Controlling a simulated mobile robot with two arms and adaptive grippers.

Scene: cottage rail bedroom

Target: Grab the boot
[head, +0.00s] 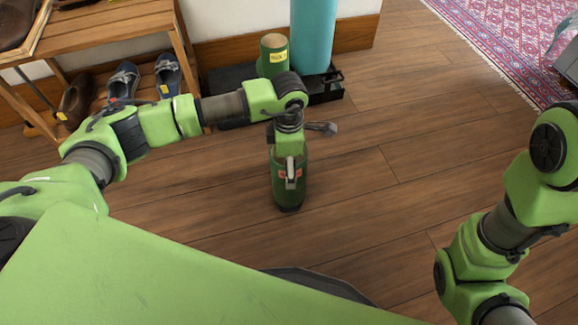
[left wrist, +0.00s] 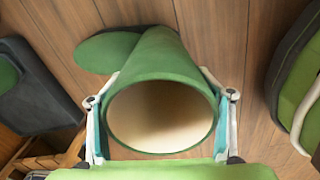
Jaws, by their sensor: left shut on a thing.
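A green boot (head: 288,194) is upright in the middle of the head view, over the wooden floor. My left gripper (head: 290,168) reaches down onto it from above and is shut on its upper shaft. In the left wrist view the boot (left wrist: 155,62) has its round pale opening facing the camera and its toe pointing to the upper left. The fingers of the left gripper (left wrist: 160,103) press on both sides of the shaft. Whether the sole touches the floor is unclear. A matching green boot (head: 273,62) with a yellow label stands in a black tray. My right gripper is out of view.
The black tray (head: 328,92) at the wall also holds a tall teal cylinder (head: 312,35). A wooden rack (head: 115,42) with several shoes (head: 122,80) stands at the left. A patterned rug (head: 510,40) lies upper right. The floor between is clear.

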